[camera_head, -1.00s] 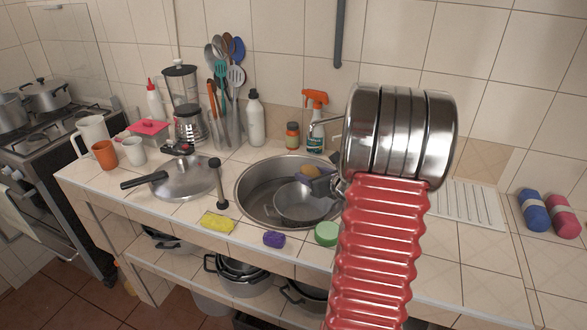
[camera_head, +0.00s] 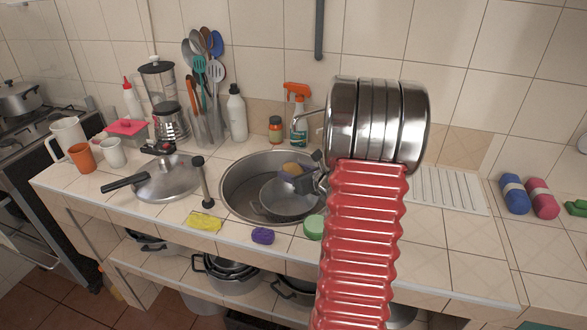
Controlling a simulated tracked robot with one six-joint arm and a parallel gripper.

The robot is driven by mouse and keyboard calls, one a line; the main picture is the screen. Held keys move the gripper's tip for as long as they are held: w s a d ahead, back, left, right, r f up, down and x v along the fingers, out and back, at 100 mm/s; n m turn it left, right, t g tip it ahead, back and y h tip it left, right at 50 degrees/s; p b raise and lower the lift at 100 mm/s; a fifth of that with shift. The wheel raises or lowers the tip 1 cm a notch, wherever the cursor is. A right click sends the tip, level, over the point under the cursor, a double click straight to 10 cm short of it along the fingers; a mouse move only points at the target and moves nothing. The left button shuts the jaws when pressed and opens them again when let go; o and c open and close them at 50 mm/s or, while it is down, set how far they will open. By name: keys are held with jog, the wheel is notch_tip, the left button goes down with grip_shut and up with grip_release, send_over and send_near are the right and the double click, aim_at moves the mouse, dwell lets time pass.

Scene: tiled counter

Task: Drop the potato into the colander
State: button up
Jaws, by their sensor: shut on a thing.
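The potato (camera_head: 291,168) is a small tan lump between the fingers of my gripper (camera_head: 297,176). My gripper is dark, shut on the potato and partly hidden behind my red and silver arm. A grey metal bowl that looks like the colander (camera_head: 284,203) sits inside the sink. In the picture the potato and gripper overlap the far rim of this bowl. I cannot tell how high above it they are. The bowl's right side is partly covered by my gripper and arm.
The round sink (camera_head: 234,185) is set in the tiled counter. A pressure cooker lid (camera_head: 168,180) and upright black plunger (camera_head: 204,185) stand left. A yellow sponge (camera_head: 204,222), purple sponge (camera_head: 262,236) and green item (camera_head: 314,227) line the front. An orange spray bottle (camera_head: 299,118) stands behind.

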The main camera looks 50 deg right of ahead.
jog(key=shift+f, duration=1.95)
jog(key=o, duration=1.2)
jog(key=shift+o, duration=0.2)
jog(key=shift+s, duration=0.15)
jog(key=v, duration=1.3)
jog(key=shift+s, duration=0.3)
jog(key=shift+a+r, duration=0.1)
jog(key=shift+a, duration=0.05)
